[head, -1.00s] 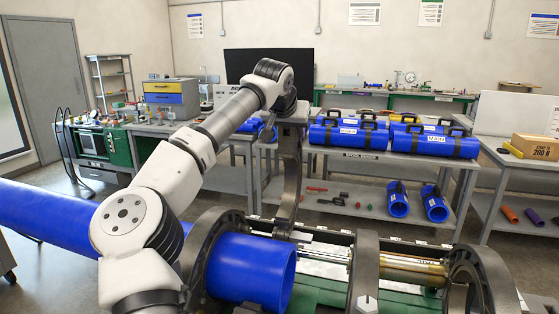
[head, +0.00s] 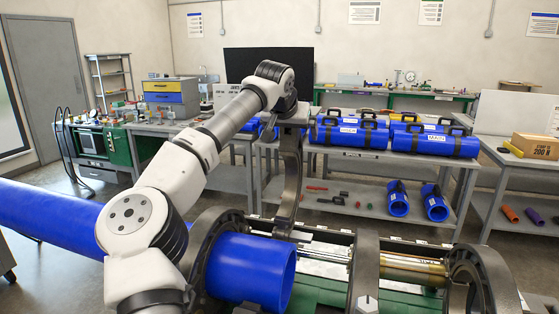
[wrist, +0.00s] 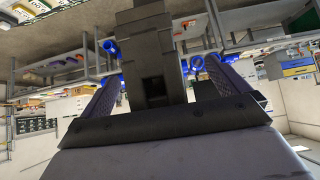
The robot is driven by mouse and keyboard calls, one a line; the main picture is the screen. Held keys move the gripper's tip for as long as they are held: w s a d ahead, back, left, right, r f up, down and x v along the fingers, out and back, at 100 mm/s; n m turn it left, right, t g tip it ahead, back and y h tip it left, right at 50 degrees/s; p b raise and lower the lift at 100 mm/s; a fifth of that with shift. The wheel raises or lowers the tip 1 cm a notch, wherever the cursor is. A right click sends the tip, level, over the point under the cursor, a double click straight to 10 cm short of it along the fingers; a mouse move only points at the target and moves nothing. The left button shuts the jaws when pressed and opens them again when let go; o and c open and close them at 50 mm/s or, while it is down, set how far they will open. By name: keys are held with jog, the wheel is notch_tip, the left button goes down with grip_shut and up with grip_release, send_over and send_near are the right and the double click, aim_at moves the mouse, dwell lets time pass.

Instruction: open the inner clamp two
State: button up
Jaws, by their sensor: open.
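A dark grey curved clamp half (head: 291,175) stands upright above the fusion machine, behind the end of the blue pipe (head: 250,270). My gripper is at its top, and its fingers are hidden in the head view. In the wrist view my gripper (wrist: 160,72) is open, with one finger on each side of a dark block (wrist: 146,50) that appears to be the clamp's end. I cannot tell whether the fingers touch it. More dark clamp rings show: one around the pipe (head: 203,245), one in the middle (head: 365,270) and one at right (head: 485,270). No label shows which is inner clamp two.
Brass-coloured and steel rods (head: 415,268) run between the clamps over the green machine bed. A grey bench (head: 345,153) with blue cases stands behind, with blue pipe pieces on its lower shelf. My arm crosses above the long blue pipe (head: 50,220) at left.

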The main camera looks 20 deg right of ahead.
jog(key=shift+r, duration=3.6)
